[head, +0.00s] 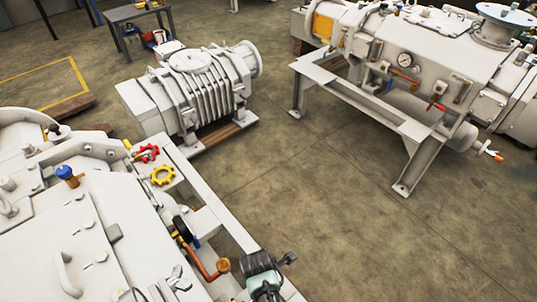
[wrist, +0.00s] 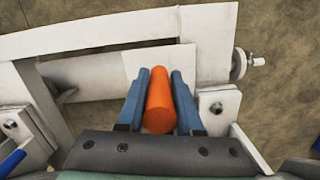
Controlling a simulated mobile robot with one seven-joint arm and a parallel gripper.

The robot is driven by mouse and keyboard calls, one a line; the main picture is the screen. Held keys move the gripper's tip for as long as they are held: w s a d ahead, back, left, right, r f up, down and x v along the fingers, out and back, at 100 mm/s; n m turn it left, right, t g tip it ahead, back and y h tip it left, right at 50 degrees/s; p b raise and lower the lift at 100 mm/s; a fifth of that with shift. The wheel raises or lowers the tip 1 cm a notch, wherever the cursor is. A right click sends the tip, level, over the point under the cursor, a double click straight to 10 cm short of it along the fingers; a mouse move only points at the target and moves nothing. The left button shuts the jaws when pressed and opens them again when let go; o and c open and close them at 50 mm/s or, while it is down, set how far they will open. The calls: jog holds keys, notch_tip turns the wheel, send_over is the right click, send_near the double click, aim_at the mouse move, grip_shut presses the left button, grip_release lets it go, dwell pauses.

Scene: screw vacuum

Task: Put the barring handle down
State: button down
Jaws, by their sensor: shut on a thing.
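The barring handle (wrist: 157,105) shows in the wrist view as a smooth orange cylinder. My gripper (wrist: 157,85) has its two blue fingers on either side of it and is shut on it. The far end of the handle, beyond the fingers, lies over a white plate of a machine frame (wrist: 115,70); I cannot tell whether it touches it. In the head view my gripper (head: 262,265) is at the bottom, beside the near white machine (head: 95,235). The handle cannot be made out there.
A copper-coloured bent pipe (head: 210,270) is just left of my gripper. Red (head: 148,153) and yellow (head: 163,175) handwheels sit on the near machine. A ribbed pump (head: 195,90) and a framed machine (head: 425,65) stand farther back. The floor (head: 350,225) to the right is clear.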

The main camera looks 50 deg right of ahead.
notch_tip(320, 180, down, 3)
jog(key=shift+d+f+b, duration=0.15)
jog(key=shift+b, duration=0.25)
jog(key=shift+f, duration=0.1)
jog(key=c, duration=0.6)
grip_release()
jog(key=shift+s, duration=0.1)
jog(key=shift+o, duration=0.2)
jog(key=r+p, duration=0.1)
jog(key=r, duration=0.3)
jog(key=r+p, duration=0.2)
jog(key=r, duration=0.2)
jog(key=a+r+p, duration=0.1)
jog(key=r, duration=0.3)
jog(key=shift+w+a+r, duration=0.1)
jog(key=shift+w, duration=0.2)
